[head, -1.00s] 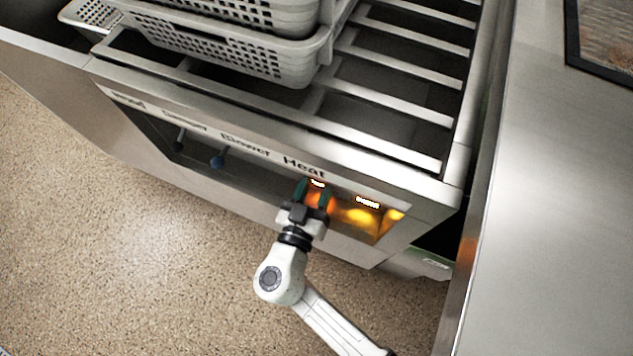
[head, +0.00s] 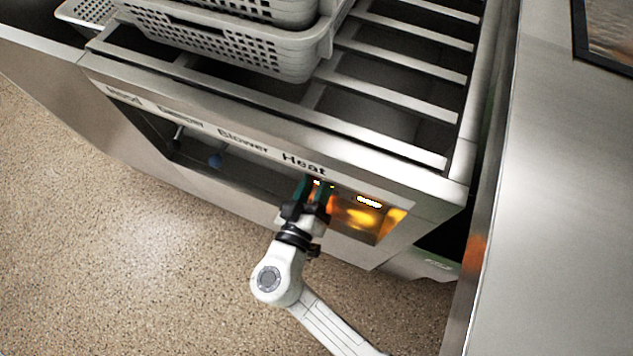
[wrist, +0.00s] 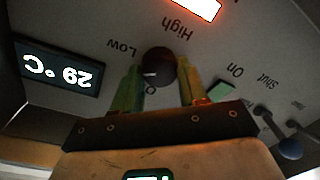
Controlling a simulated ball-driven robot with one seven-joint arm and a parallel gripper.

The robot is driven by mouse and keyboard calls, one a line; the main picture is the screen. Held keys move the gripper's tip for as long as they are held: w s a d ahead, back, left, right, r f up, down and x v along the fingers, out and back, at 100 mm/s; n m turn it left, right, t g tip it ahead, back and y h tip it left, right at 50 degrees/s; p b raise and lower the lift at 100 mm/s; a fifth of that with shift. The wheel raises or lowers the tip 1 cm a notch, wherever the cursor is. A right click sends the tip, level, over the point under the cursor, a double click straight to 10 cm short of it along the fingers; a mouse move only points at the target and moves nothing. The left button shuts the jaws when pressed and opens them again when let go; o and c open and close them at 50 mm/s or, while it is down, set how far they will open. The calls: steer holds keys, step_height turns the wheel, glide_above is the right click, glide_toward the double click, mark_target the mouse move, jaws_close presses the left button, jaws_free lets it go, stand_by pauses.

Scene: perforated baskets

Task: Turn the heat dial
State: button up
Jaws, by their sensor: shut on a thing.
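The heat dial (wrist: 158,63) is a dark round knob between the "Low" and "High" marks, seen upside down in the wrist view. My gripper (wrist: 159,75) has a green-lit finger and an orange-lit finger on either side of the knob, and it is shut on it. A pale pointer line shows on the knob's left side. In the head view my gripper (head: 318,190) reaches into the recessed panel under the "Heat" label (head: 304,163) and hides the dial there.
A temperature display (wrist: 58,68) reads 29 °C. A green switch piece (wrist: 221,92) by "On" and a blue-knobbed lever (wrist: 290,148) lie right of the dial in the wrist view. Grey perforated baskets (head: 255,50) stand on the slatted rack above. A steel counter (head: 565,200) is at right.

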steer(key=n+p, duration=0.1)
steer(key=n, duration=0.5)
steer(key=n+p, duration=0.1)
steer(key=n, duration=0.5)
steer(key=shift+a+g+h, duration=0.15)
steer(key=shift+g+h, duration=0.15)
steer(key=shift+g, duration=0.1)
steer(key=shift+f+n, duration=0.1)
steer(key=shift+n, duration=0.2)
steer(key=o, duration=1.1)
steer(key=shift+c, duration=0.2)
steer(key=v, duration=1)
steer(key=shift+s+a+p, duration=0.15)
steer(key=shift+s+p, duration=0.2)
